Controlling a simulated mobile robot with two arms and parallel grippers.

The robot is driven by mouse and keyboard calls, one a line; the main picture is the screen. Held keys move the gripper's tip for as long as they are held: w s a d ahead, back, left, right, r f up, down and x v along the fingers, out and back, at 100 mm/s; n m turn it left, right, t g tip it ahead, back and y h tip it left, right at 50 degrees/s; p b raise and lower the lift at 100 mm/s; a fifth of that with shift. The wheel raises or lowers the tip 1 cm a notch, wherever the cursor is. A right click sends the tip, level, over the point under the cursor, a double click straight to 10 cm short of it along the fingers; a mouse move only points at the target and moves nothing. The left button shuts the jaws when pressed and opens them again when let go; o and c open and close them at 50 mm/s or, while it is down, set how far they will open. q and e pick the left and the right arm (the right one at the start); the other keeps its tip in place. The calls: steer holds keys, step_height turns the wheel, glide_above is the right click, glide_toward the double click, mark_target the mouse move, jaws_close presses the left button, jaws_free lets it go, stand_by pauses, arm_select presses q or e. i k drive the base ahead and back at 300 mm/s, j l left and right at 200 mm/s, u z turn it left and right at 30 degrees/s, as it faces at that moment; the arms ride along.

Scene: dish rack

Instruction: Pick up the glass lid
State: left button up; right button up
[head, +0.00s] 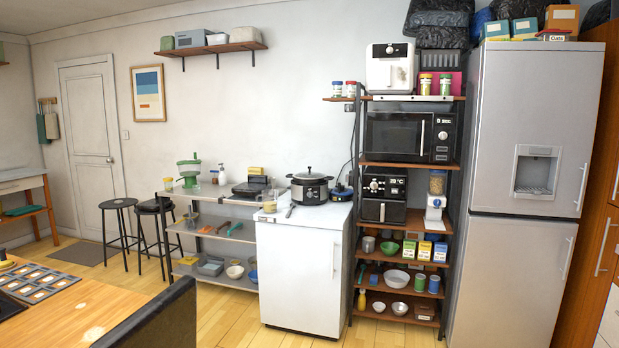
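A dark, round slow cooker or pot (309,192) stands on the white counter-height cabinet in the middle of the head view. A lid (309,176) with a small knob on top sits on it. I cannot tell from here whether this lid is glass, and I see no other lid clearly. Neither of my grippers is in view.
The white cabinet (300,268) also holds a small cup (269,204). A metal shelf unit (215,240) is to its left. A rack with a microwave (408,137) and a fridge (520,260) are to its right. A wooden table (75,315) and dark chair back (160,322) are in front left.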

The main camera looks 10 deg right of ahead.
mark_target(306, 175)
steer(key=i+l+z, duration=0.1)
steer(key=i+z, duration=0.15)
steer(key=i, duration=0.4)
steer(key=i+z, duration=0.3)
steer(key=i, duration=0.35)
steer(key=i+j+z, duration=0.25)
steer(key=i, duration=0.35)
steer(key=i+u, duration=0.4)
steer(key=i, duration=0.15)
steer(key=i+l+u, duration=0.1)
steer(key=i+u, duration=0.3)
steer(key=i, duration=0.2)
steer(key=i+l+u, duration=0.4)
steer(key=i, duration=0.15)
steer(key=i+j+u, duration=0.25)
steer(key=i+u, duration=0.2)
steer(key=i, duration=0.45)
steer(key=i+u, duration=0.45)
steer(key=i, duration=0.45)
steer(key=i+z, duration=0.3)
steer(key=i+j+z, duration=0.3)
steer(key=i, duration=0.2)
steer(key=i+j+z, duration=0.2)
steer(key=i+z, duration=0.15)
